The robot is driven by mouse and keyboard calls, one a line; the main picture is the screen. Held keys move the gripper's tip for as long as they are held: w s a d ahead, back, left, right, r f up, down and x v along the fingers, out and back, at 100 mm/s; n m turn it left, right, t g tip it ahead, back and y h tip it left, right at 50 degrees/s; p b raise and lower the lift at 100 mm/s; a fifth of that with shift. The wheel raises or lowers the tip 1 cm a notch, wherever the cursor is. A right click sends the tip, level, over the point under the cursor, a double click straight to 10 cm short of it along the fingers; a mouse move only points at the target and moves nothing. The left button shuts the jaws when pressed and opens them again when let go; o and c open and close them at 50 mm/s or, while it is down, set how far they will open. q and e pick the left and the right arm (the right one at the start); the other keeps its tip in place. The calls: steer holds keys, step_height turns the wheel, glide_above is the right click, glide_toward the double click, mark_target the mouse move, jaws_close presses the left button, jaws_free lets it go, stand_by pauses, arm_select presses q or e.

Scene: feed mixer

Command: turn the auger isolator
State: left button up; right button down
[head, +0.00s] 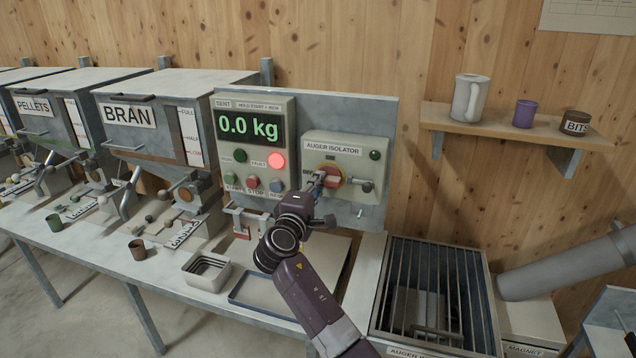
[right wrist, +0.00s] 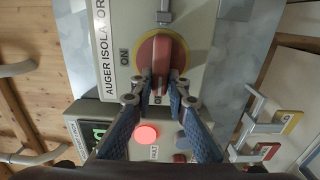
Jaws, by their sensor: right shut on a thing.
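The auger isolator (head: 346,140) is a pale box on the grey panel, with a red rotary handle (head: 333,173) on a yellow plate. ON is marked above the handle and OFF at its left. In the right wrist view the red handle (right wrist: 162,52) lies in line with the OFF mark, so it is horizontal on the panel. My right gripper (head: 317,182) is at the handle's left end. In the right wrist view its two blue fingers (right wrist: 162,86) are shut on the handle, one on each side. The fingers partly cover the OFF mark. My left gripper is not in view.
A scale display (head: 249,126) reads 0.0 kg, with a lit red fault lamp (head: 276,160) below it. A metal hasp (head: 367,187) sticks out right of the handle. A grated bin (head: 482,300) stands at the lower right. A shelf (head: 520,123) holds cups on the wall.

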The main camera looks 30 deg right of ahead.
steer(key=shift+f, duration=0.1)
steer(key=c, duration=1.9)
jaws_free()
steer(key=v, duration=1.2)
